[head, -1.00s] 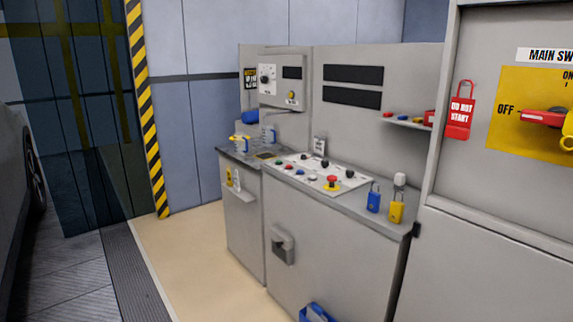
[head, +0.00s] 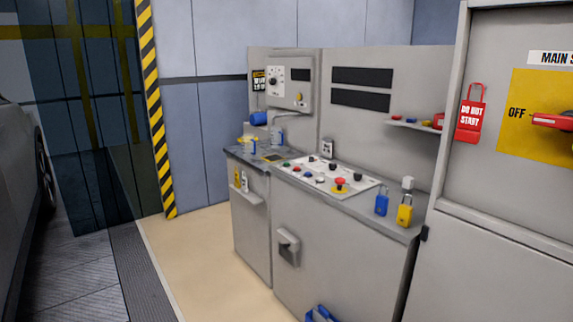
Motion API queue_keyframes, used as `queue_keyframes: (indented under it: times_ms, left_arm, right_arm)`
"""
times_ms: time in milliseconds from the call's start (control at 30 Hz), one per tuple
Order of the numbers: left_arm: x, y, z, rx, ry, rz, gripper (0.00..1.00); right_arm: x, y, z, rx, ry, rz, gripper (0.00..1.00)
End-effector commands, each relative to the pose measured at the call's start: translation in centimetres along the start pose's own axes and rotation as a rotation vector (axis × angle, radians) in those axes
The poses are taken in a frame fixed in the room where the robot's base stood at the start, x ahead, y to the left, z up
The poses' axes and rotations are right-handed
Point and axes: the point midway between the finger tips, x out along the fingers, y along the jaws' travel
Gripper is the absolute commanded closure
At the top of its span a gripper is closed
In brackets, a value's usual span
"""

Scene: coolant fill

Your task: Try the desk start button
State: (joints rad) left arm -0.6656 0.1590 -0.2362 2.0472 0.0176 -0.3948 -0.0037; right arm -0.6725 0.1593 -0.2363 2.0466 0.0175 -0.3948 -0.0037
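The desk's sloped white control panel (head: 322,176) lies on top of the grey desk (head: 345,255). It carries several small knobs and buttons. A green button (head: 285,163) sits near its left end, with a red one beside it and a blue one further along. A large red mushroom button (head: 340,184) on a yellow base is at the front right. Labels on the panel are too small to read, so I cannot tell which button is the start button. Neither of my grippers is in view.
A blue padlock (head: 381,202) and a yellow padlock (head: 404,214) are at the desk's right end. A red "DO NOT START" tag (head: 470,116) hangs by the main switch (head: 552,121), whose handle is by OFF. A car (head: 20,190) stands at left.

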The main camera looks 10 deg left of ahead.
Motion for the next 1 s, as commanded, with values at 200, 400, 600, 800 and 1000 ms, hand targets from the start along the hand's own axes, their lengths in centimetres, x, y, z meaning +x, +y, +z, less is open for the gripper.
queue_keyframes:
  times_ms: [200,400,600,800,1000]
  left_arm:
    - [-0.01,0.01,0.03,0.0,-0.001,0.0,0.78]
    - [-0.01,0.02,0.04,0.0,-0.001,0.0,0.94]
    - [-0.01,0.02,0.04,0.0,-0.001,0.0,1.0]
    - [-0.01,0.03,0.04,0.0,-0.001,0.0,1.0]
    - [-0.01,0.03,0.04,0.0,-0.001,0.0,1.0]
  right_arm:
    - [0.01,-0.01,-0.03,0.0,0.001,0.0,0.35]
    - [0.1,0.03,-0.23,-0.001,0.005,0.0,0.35]
    - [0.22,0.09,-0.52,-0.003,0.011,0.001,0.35]
    - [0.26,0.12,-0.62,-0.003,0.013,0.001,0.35]
    - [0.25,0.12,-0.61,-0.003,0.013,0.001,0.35]
